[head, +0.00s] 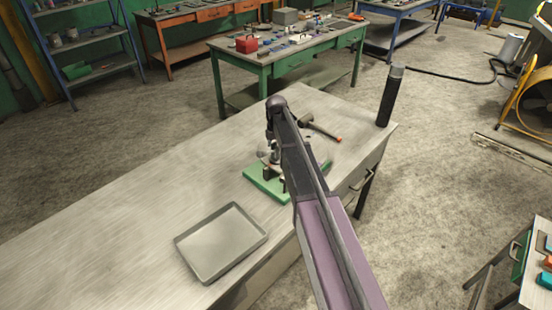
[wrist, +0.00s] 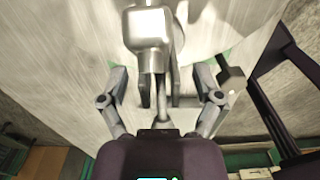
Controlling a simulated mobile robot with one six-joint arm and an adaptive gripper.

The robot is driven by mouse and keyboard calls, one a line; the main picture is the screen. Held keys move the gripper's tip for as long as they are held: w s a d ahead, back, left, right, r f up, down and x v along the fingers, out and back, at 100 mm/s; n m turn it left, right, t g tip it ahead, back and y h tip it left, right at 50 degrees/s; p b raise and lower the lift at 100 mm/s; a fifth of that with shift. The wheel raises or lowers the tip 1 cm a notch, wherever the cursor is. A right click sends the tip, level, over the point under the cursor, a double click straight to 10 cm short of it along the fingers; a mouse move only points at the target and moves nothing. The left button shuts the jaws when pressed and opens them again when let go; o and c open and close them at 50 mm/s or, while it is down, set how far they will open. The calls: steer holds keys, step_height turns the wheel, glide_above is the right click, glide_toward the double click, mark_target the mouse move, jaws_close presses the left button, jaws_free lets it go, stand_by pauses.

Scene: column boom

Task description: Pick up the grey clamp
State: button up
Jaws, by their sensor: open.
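A light grey metal piece, which looks like the grey clamp (wrist: 146,30), fills the upper middle of the wrist view. Its narrower lower part lies between the fingers of my gripper (wrist: 160,82). The fingers are spread, one on each side, with visible gaps to it. In the head view my gripper (head: 274,168) hangs low over a green mat or board (head: 263,184) on the workbench (head: 130,200). My arm covers much of that spot, and the clamp cannot be clearly told from my gripper there.
A hammer (head: 322,128) lies behind the green mat on the workbench. A dark cylinder (head: 390,100) stands at the far right corner. An empty grey tray (head: 220,242) lies at the front. The left part of the bench is clear.

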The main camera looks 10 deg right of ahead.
steer(key=shift+f, duration=0.25)
stand_by(0.4)
jaws_close()
